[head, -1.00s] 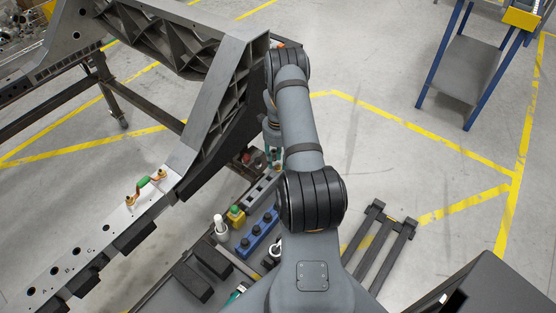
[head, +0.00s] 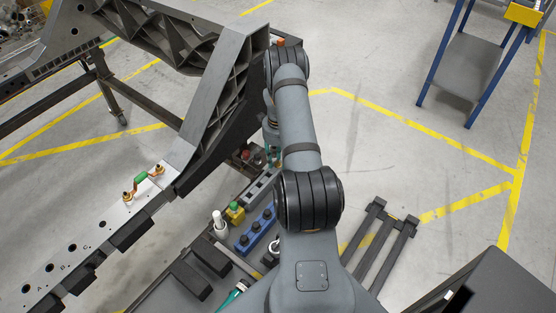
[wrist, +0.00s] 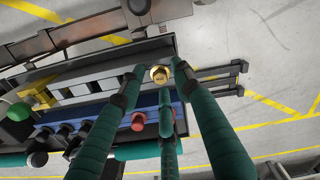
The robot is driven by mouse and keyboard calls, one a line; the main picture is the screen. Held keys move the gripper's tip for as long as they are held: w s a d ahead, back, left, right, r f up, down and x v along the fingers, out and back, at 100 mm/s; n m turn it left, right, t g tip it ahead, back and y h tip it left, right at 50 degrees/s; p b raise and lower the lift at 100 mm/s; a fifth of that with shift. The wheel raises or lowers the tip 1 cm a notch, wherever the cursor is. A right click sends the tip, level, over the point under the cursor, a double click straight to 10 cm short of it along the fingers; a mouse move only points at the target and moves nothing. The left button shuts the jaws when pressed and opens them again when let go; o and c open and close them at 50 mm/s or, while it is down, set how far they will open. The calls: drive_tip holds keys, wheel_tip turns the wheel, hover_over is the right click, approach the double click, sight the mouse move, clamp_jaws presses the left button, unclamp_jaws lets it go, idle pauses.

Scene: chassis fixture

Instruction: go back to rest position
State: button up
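In the head view my arm reaches forward along the right side of the grey chassis (head: 232,95). My gripper is mostly hidden there behind the arm. In the wrist view my gripper (wrist: 160,74) shows several teal fingers pointing over the tool tray, with the tips standing apart. A brass hex fitting (wrist: 160,74) shows between the tips. I cannot tell whether the fingers touch it or it lies beyond them. A fitting with a green middle and brass ends (head: 141,181) sits on the chassis's light lettered plate (head: 93,237).
The tray holds a blue block with dark knobs (head: 256,232), a green-topped yellow piece (head: 235,213), a white cylinder (head: 219,222) and a grey slotted rack (head: 262,187). A blue-legged shelf (head: 470,65) stands at right. The floor between is open.

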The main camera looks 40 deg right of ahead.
drive_tip(key=shift+c, duration=1.3)
clamp_jaws()
drive_tip(key=shift+r, duration=0.15)
drive_tip(key=shift+r+p, duration=1.7)
drive_tip(key=shift+r, duration=1)
